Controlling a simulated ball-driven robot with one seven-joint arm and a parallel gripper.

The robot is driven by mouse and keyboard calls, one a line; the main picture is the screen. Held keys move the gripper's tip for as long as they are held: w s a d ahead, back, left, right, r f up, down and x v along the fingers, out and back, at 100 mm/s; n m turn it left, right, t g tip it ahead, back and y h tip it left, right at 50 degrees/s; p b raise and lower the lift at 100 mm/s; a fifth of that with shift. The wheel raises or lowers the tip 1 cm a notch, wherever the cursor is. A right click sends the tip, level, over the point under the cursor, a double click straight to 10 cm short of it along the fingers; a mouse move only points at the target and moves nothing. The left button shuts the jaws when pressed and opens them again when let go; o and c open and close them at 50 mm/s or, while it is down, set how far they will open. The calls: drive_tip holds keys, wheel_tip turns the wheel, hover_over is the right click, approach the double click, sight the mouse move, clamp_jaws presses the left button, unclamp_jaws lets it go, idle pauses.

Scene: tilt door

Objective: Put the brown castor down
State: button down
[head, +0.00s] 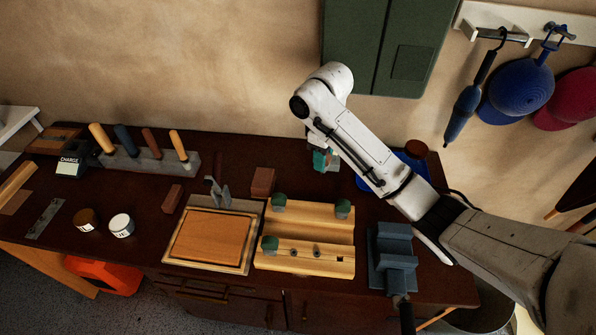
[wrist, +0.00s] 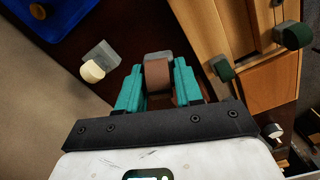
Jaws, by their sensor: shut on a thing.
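My gripper (head: 322,160) is over the back of the dark workbench, with its teal fingers partly hidden behind my arm in the head view. In the wrist view, my gripper (wrist: 157,88) is shut on the brown castor (wrist: 157,76). The brown castor shows between the two teal fingers, with a grey part at its far end. Its underside is hidden, and I cannot tell whether it touches the bench.
A wooden fixture (head: 305,222) with green castors (head: 343,207) stands in front of my gripper. A cream castor (wrist: 92,72) lies beside it in the wrist view. A blue tray (wrist: 75,14) is close. A brown block (head: 263,181) and blue-grey vise (head: 395,262) also stand on the bench.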

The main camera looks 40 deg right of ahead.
drive_tip(key=w+f+b, duration=0.1)
drive_tip(key=w+f, duration=0.1)
drive_tip(key=w, duration=0.1)
drive_tip(key=w+f+b, duration=0.2)
drive_tip(key=f, duration=0.1)
drive_tip(key=w+f+b, duration=0.1)
drive_tip(key=w+f, duration=0.2)
drive_tip(key=shift+w+d+b, duration=0.35)
drive_tip(key=shift+d+b, duration=0.05)
drive_tip(key=shift+f, duration=1.35)
drive_tip(key=shift+f, duration=0.1)
drive_tip(key=c, duration=0.7)
unclamp_jaws()
drive_tip(key=shift+s, duration=0.1)
drive_tip(key=shift+c, duration=0.2)
wheel_tip(320, 180, up, 12)
drive_tip(key=shift+p, duration=0.45)
